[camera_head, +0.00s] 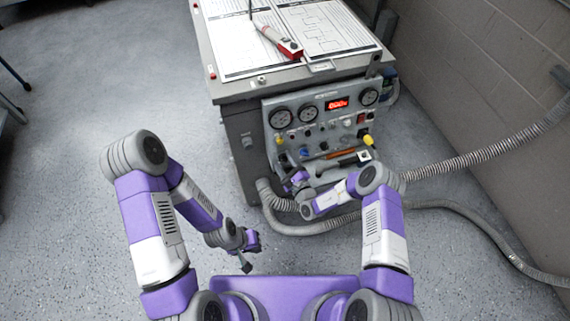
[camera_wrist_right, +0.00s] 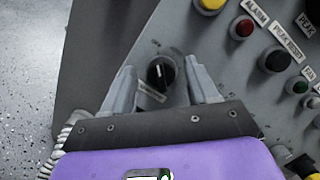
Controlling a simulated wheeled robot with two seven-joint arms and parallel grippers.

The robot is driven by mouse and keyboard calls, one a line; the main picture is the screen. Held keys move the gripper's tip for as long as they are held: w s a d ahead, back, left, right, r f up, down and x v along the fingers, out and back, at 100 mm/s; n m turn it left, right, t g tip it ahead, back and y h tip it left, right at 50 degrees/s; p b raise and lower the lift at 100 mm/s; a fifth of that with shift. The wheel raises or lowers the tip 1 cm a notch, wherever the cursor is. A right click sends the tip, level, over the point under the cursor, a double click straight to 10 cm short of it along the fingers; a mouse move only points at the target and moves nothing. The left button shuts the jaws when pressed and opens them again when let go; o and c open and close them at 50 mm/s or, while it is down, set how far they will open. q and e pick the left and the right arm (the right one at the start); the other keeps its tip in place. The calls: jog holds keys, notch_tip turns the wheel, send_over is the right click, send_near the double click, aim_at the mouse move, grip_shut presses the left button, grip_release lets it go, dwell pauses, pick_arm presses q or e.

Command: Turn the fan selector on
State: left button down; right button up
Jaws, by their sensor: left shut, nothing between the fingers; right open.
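A black rotary knob (camera_wrist_right: 161,73) sits on the grey control panel (camera_head: 310,130), near the panel's left edge. The label below it is partly hidden, so I cannot read whether it is the fan selector. My right gripper (camera_head: 290,181) is at the panel's lower left in the head view, where it hides the knob. In the right wrist view its open fingers (camera_wrist_right: 163,78) stand on either side of the knob, and I cannot tell if they touch it. My left gripper (camera_head: 247,258) is shut and empty, low over the floor, away from the panel.
The panel has round gauges (camera_head: 281,118), a red display (camera_head: 337,104) and several buttons, including a red one (camera_wrist_right: 242,27) and a black one (camera_wrist_right: 275,61). Thick grey hoses (camera_head: 450,163) run right. A red-and-white tool (camera_head: 288,46) lies on papers on top.

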jog(key=shift+c, duration=0.2)
jog(key=c, duration=1)
jog(key=shift+o, duration=0.2)
